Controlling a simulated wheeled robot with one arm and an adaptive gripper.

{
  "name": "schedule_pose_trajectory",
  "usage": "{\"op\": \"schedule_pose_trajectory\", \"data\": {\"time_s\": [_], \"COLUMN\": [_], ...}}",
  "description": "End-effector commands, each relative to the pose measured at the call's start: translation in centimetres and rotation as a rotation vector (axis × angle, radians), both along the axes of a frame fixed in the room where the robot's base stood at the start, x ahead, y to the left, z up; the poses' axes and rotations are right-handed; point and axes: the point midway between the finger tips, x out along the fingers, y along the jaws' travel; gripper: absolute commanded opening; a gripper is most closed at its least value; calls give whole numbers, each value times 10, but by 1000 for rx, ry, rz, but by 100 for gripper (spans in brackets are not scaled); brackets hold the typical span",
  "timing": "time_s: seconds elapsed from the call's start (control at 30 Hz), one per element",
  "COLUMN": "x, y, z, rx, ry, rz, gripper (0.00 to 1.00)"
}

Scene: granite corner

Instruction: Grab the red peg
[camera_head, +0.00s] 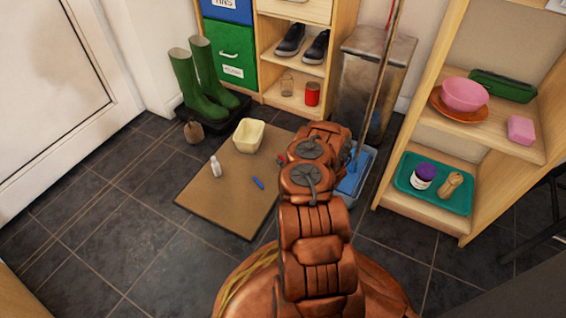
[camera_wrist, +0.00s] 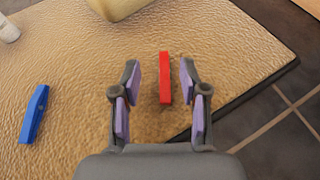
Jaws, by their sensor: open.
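The red peg (camera_wrist: 165,78) lies on the tan mat (camera_wrist: 230,50) in the wrist view, its long side pointing away from my gripper. My gripper (camera_wrist: 159,82) is open, with one finger on each side of the peg in the picture and a gap on both sides. I cannot tell how high the fingers are above the mat. In the head view a bit of the red peg (camera_head: 281,160) shows beside my arm, which hides the gripper.
A blue peg (camera_wrist: 34,113) lies to the left. A cream tub (camera_head: 248,135) and a white bottle (camera_head: 215,166) stand on the mat. A blue bin (camera_head: 352,180) is right of my arm. A shelf unit (camera_head: 452,219) stands further right.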

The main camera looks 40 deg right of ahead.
Motion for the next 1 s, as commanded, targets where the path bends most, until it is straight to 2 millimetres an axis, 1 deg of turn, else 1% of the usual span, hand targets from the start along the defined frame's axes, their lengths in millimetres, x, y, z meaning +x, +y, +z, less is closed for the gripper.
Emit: {"op": "schedule_pose_trajectory", "data": {"time_s": [0.03, 0.17, 0.3, 0.47, 0.7, 1.0], "x": [5, 16, 29, 35, 35, 35], "y": [-3, -9, -10, -11, -11, -11], "z": [-6, -12, -16, -16, -16, -16], "rx": [-2, -1, -4, -1, -1, -1], "ry": [-2, -1, 1, 0, 0, 1], "rz": [-1, -1, 2, -1, -1, -1], "gripper": [44, 44, 44, 44, 43, 11]}}
